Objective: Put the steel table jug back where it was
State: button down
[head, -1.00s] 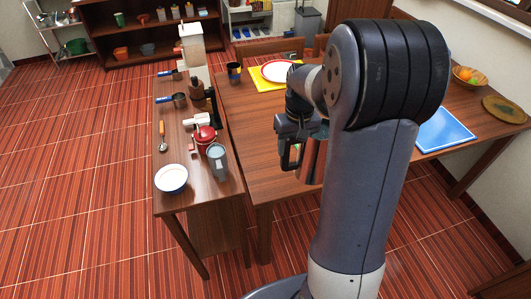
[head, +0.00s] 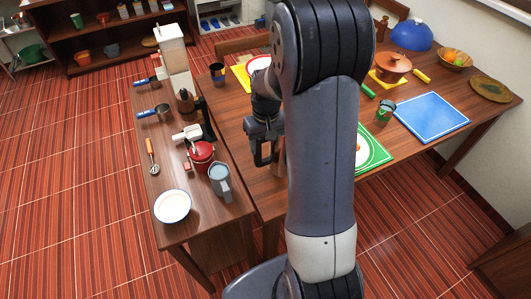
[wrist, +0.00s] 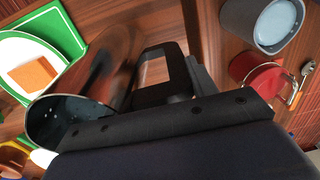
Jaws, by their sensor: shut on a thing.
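The steel table jug (wrist: 70,118) shows in the wrist view at the lower left as a shiny rim with a dark interior; its wall reflects the brown and red around it. My gripper (wrist: 160,72) is shut on it. In the head view my gripper (head: 264,150) is over the left part of the large wooden table (head: 240,113). Only a narrow reddish strip of the jug (head: 281,160) shows beside the gripper; my arm hides the rest. I cannot tell whether its base touches the table.
The narrow counter at left holds a grey pitcher (head: 221,182), a red pot (head: 201,156), a white bowl (head: 172,206) and pans. The table also holds a green-edged mat (head: 375,155), a glass (head: 385,112), a blue board (head: 432,115) and an orange pot (head: 392,66).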

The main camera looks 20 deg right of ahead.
aim_at(264, 162)
jog(key=shift+f, duration=2.35)
jog(key=c, duration=0.5)
grip_release()
jog(key=shift+f, duration=0.1)
jog(key=r, duration=1.2)
jog(key=shift+d+r, duration=0.15)
jog(key=shift+d, duration=0.1)
